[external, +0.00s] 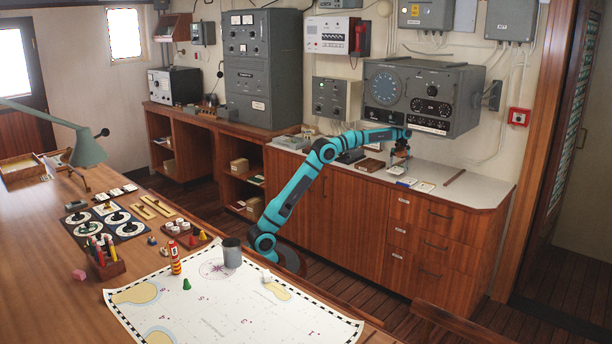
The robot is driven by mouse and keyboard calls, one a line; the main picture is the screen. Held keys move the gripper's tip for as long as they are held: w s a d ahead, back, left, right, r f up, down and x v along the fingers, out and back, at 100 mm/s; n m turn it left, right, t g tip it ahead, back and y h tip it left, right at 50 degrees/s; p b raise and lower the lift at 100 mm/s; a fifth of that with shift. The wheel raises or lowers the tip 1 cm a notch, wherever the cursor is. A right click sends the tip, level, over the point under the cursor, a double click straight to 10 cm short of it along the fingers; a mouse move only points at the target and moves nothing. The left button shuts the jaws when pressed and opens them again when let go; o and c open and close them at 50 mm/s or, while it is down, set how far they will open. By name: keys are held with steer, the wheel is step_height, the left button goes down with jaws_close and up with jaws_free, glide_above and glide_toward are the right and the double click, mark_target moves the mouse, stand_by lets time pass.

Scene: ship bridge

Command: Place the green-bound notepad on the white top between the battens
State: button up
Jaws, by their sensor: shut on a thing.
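My gripper (401,157) is above the white top (480,190) of the wooden cabinet, in front of the grey radio set. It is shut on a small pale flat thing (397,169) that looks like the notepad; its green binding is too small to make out. I cannot tell whether it touches the top. Two pale flat items, one (407,181) and another (425,186), lie just in front and to the right. A thin brown batten (454,177) lies farther right. A second batten is not clear.
The grey radio set (422,95) hangs on the wall close behind my gripper. A brown flat box (370,164) and grey gear (350,156) lie left of it on the top. The top's right end is bare. The chart table (60,240) stands in the foreground.

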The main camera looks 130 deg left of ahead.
mark_target(396, 168)
steer(key=shift+s+a+f, duration=0.1)
steer(key=shift+s+a, duration=0.15)
steer(key=shift+s, duration=0.6)
steer(key=shift+f, duration=1.4)
steer(key=shift+f, duration=0.1)
steer(key=o, duration=1.2)
steer(key=shift+v, duration=2.1)
